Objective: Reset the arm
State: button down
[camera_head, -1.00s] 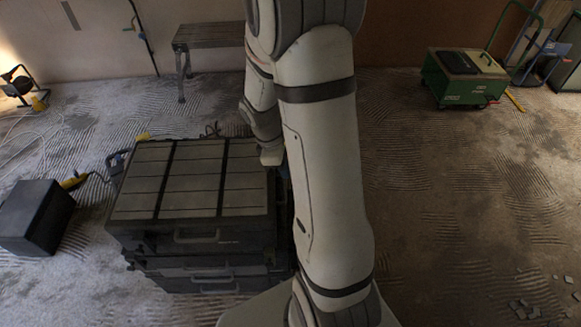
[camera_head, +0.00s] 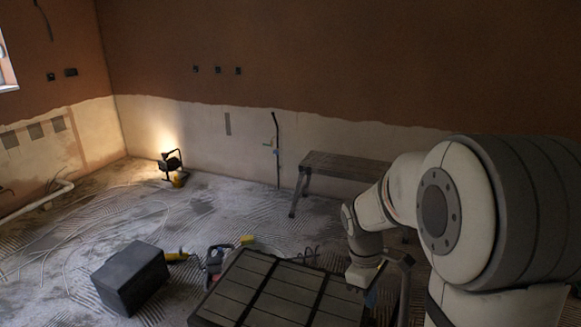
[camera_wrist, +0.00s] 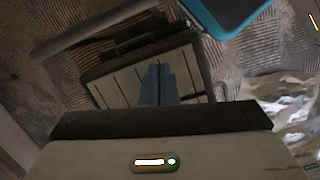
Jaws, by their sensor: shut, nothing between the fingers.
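My arm fills the right side of the head view, bent, with its wrist end hanging over the right side of a dark case (camera_head: 275,290) with a panelled lid. In the wrist view my gripper (camera_wrist: 158,72) shows as two blue-grey fingers pressed together, with nothing between them. Behind them lies the panelled lid of the case, which also shows in the wrist view (camera_wrist: 112,72). The fingers appear above the lid; I cannot tell how far above. In the head view the fingertips are hard to make out against the dark background.
A black box (camera_head: 130,278) and a corded power tool (camera_head: 214,262) are on the floor left of the case. A lit work lamp (camera_head: 172,166) and a bench (camera_head: 340,166) stand near the back wall. A teal-edged dark object (camera_wrist: 225,12) is near in the wrist view. Cables cross the left floor.

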jog(key=s+a+r+m+t+y, duration=0.1)
jog(key=s+a+r+m+t, duration=0.1)
jog(key=s+r+m, duration=0.2)
jog(key=s+a+r+m+t+y, duration=0.1)
jog(key=s+a+r+m, duration=0.2)
jog(key=s, duration=0.6)
jog(key=r+m, duration=0.1)
jog(key=m, duration=0.1)
jog(key=shift+a+m+t, duration=0.3)
jog(key=shift+a+t, duration=0.05)
jog(key=shift+t, duration=0.05)
jog(key=shift+s, duration=0.1)
